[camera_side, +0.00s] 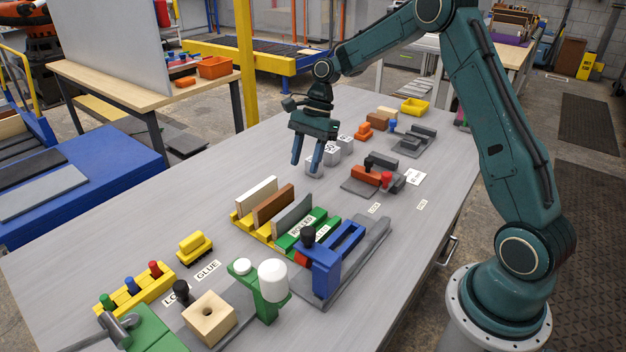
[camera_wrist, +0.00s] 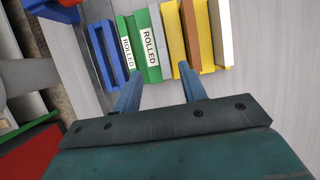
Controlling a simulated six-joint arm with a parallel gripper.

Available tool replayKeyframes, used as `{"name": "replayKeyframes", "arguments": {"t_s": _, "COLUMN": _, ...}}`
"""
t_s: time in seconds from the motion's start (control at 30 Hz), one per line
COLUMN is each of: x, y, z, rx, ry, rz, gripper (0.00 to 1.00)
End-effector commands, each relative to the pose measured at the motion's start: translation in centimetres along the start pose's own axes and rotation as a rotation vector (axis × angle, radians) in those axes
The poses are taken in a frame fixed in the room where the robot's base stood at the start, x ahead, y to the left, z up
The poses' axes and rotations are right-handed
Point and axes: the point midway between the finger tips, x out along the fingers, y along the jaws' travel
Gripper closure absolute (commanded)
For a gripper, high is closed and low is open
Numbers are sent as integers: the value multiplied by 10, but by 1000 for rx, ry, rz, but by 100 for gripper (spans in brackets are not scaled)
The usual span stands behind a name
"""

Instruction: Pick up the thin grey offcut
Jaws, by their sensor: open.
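A thin grey board (camera_side: 292,216), which I take as the grey offcut, stands on edge in a yellow slotted rack (camera_side: 243,224) in the side view. It is beside a brown board (camera_side: 273,206) and a white board (camera_side: 256,195). My gripper (camera_side: 306,168) is open and empty, pointing down above the table behind the rack, apart from the boards. Its fingertips (camera_wrist: 160,72) are spread in the wrist view.
Pale cubes (camera_side: 331,154) are close to my fingers. Green blocks labelled ROLLED (camera_side: 303,228) and a blue fixture (camera_side: 322,268) stand beside the rack. A yellow block (camera_side: 195,247) and a yellow peg holder (camera_side: 137,290) are further left.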

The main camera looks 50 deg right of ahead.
Motion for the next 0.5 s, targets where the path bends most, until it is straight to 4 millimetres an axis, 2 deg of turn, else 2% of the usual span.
{"name": "replayKeyframes", "arguments": {"t_s": 0.17, "x": 18, "y": 0, "z": 1, "rx": -1, "ry": -2, "rz": 4, "gripper": 58}}
{"name": "replayKeyframes", "arguments": {"t_s": 0.5, "x": 67, "y": 0, "z": 0, "rx": -1, "ry": 0, "rz": 3, "gripper": 58}}
